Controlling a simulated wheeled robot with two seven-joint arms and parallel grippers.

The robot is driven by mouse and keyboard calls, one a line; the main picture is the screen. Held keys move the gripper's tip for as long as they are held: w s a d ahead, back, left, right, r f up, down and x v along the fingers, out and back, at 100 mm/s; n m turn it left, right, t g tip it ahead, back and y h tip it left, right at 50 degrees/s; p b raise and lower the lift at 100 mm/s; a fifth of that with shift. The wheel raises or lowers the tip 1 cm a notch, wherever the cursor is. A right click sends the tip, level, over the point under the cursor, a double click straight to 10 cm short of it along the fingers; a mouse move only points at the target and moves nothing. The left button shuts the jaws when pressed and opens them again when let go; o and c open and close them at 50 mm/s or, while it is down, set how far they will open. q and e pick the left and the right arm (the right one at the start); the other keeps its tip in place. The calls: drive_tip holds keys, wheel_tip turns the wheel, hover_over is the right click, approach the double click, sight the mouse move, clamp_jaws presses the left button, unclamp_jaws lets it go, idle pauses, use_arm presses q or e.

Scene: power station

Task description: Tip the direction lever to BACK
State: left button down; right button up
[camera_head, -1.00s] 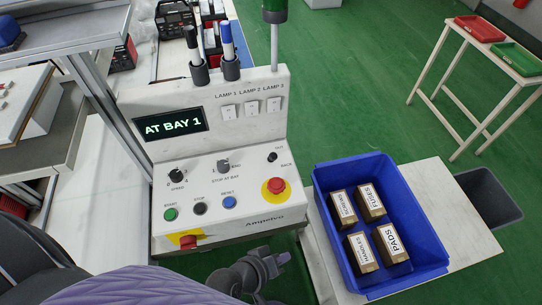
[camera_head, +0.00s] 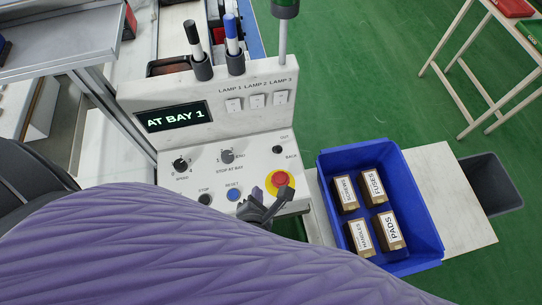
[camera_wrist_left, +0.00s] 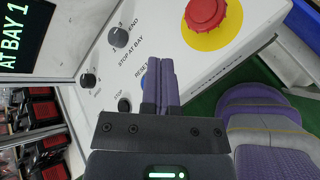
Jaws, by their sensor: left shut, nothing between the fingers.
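The direction lever (camera_head: 277,149) is a small black stub at the right of the white control panel, between the labels OUT above it and BACK at its lower right. It is too small to tell which way it is tipped. My left gripper (camera_head: 257,192) is shut and empty over the panel's front, between the blue RESET button and the red emergency button, apart from the lever and nearer to me. In the left wrist view its shut fingers (camera_wrist_left: 160,66) point toward the panel, beside RESET. The lever is out of that view. My right gripper is not in view.
The red emergency button (camera_head: 281,179) on its yellow disc stands right beside my left gripper. The STOP AT BAY knob (camera_head: 227,156) and blue RESET button (camera_head: 233,195) are to the left. The display (camera_head: 173,116) reads AT BAY 1. A blue bin (camera_head: 419,208) with boxes lies right.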

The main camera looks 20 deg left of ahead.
sight(277, 149)
use_arm(q)
drive_tip(key=b+x, duration=0.5)
drive_tip(key=x, duration=0.5)
drive_tip(key=shift+w+f+b, duration=0.1)
drive_tip(key=shift+f+b, duration=0.25)
drive_tip(key=shift+w+d+r+p, duration=0.3)
drive_tip(key=shift+w+d+r, duration=0.05)
drive_tip(key=shift+w+r, duration=0.15)
drive_tip(key=shift+w+d+r+p, duration=0.25)
drive_tip(key=shift+w+d+r, duration=0.05)
drive_tip(key=shift+w+r, duration=0.2)
drive_tip(key=shift+w+d+r, duration=0.25)
drive_tip(key=shift+w, duration=0.15)
drive_tip(key=shift+w+r+p, duration=0.15)
drive_tip(key=shift+r+p, duration=0.05)
drive_tip(key=shift+p, duration=0.15)
drive_tip(key=shift+a, duration=0.1)
drive_tip(key=shift+w+r+p, duration=0.1)
drive_tip(key=shift+r+p, duration=0.05)
drive_tip(key=shift+p, duration=0.2)
